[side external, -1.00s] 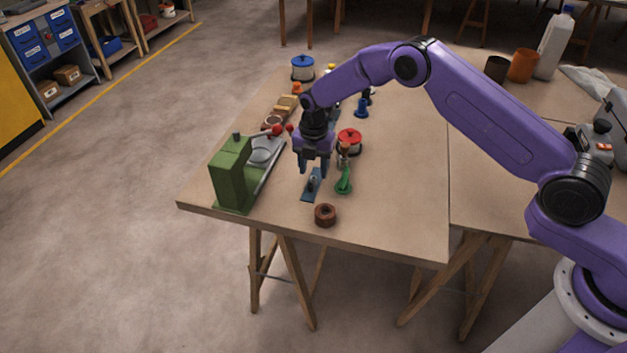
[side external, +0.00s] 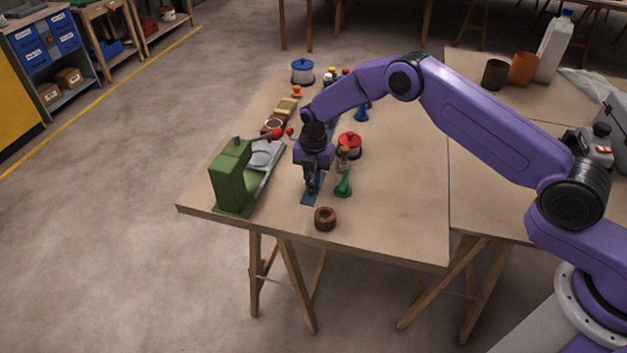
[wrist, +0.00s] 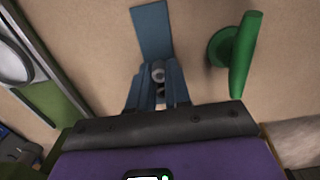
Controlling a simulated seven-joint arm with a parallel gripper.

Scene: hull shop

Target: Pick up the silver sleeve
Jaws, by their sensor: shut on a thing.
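The silver sleeve (wrist: 158,75) is a small grey ringed piece, seen in the wrist view between my fingers. My gripper (wrist: 157,85) is shut on it, low over a flat blue plate (wrist: 152,30) on the table. In the side external view my gripper (side external: 312,188) points straight down at the blue plate (side external: 308,201). There the fingers hide the sleeve. I cannot tell whether the sleeve still touches the plate.
A green handled piece (side external: 343,185) stands close to the right of my gripper. A green press (side external: 231,177) stands to the left. A brown ring (side external: 325,219) lies nearer the front edge. A red-lidded pot (side external: 349,142) stands behind.

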